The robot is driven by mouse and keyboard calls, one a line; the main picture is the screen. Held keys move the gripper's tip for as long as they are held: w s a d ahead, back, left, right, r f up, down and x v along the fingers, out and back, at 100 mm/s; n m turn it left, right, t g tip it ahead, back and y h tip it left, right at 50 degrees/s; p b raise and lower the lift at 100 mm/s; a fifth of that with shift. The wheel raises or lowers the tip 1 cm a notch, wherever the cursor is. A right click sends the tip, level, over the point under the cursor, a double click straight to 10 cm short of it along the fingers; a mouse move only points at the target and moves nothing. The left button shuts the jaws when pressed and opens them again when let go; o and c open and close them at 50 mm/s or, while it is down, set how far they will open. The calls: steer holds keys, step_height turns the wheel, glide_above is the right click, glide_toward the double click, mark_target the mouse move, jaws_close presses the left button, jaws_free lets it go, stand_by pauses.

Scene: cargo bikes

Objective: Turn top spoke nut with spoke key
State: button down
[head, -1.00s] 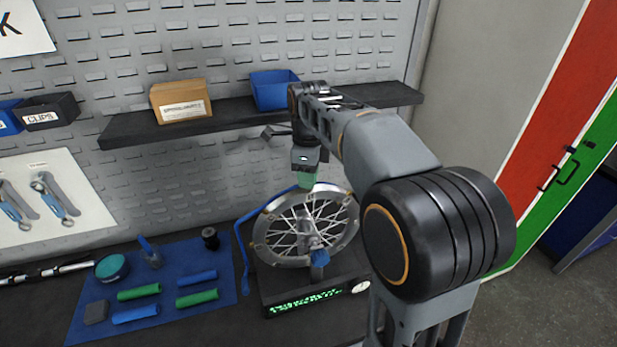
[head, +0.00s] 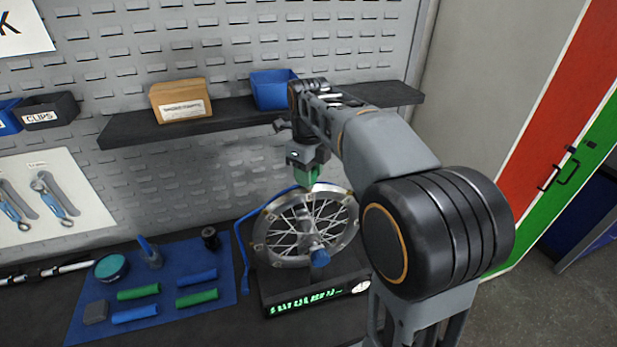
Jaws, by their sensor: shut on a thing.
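A spoked wheel with a silver rim (head: 268,248) stands tilted in a dark truing stand with a green-lit display (head: 305,302). My gripper (head: 308,166) points down above the top of the rim. It is shut on a green piece, which looks like the spoke key (head: 308,177). The key's lower end is at or just above the top of the rim. The top spoke nut is hidden or too small to make out, so I cannot tell whether the key sits on it.
A blue mat (head: 215,311) with green and blue grips, a round tin (head: 111,268) and small parts lies left of the stand. A shelf (head: 225,122) behind carries a cardboard box (head: 180,100) and a blue bin (head: 272,90), close to my arm.

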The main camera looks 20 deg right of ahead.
steer(key=shift+r, duration=0.65)
steer(key=shift+r, duration=2.55)
steer(key=shift+a, duration=0.1)
